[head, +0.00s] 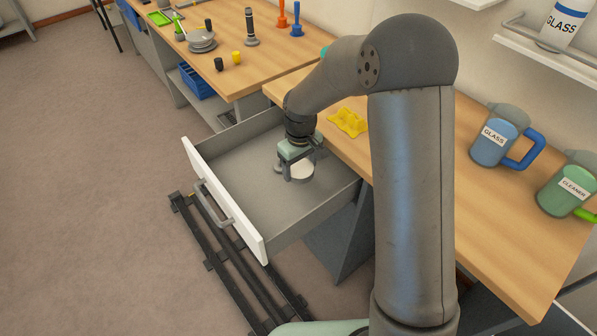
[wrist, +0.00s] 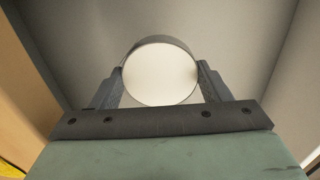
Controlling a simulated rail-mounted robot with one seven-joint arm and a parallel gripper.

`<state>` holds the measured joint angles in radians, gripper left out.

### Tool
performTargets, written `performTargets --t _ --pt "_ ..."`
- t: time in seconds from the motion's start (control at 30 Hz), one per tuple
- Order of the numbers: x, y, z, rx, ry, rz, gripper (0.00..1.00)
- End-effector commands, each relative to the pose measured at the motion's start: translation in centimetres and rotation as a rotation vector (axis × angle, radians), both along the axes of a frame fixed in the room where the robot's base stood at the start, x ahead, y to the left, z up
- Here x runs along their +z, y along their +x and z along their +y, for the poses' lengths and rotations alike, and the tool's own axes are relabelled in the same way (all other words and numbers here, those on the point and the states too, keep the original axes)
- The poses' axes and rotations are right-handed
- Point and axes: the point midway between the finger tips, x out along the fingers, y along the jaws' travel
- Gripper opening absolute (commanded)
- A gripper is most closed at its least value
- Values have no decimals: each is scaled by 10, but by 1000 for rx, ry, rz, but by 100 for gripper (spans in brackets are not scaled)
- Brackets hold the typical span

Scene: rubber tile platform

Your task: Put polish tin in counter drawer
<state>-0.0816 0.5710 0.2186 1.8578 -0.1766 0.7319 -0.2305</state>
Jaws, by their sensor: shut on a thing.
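The counter drawer (head: 240,205) is pulled open, with a white front, a bar handle and a grey inside. The polish tin (head: 301,170) is a short round tin with a pale lid. My gripper (head: 299,174) is inside the drawer's outline, near the counter side, and is shut on the tin. In the wrist view the tin (wrist: 160,74) sits between the two fingers (wrist: 160,88), with grey drawer surface behind it. I cannot tell whether the tin touches the drawer floor. Part of the tin's side is hidden by the fingers.
On the counter (head: 520,240) are a yellow object (head: 348,122), a blue GLASS jug (head: 492,143) and a green CLEANER jug (head: 566,191). Another bench (head: 235,75) at the back holds plates and small items. The drawer floor left of my gripper is clear.

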Motion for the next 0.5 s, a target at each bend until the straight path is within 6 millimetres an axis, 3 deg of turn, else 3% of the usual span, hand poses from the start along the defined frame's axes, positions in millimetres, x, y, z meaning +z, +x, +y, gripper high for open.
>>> performTargets --t 0.27,0.5 --pt "-18 0 0 0 0 -1 38" --pt "-47 0 0 0 -1 1 38"
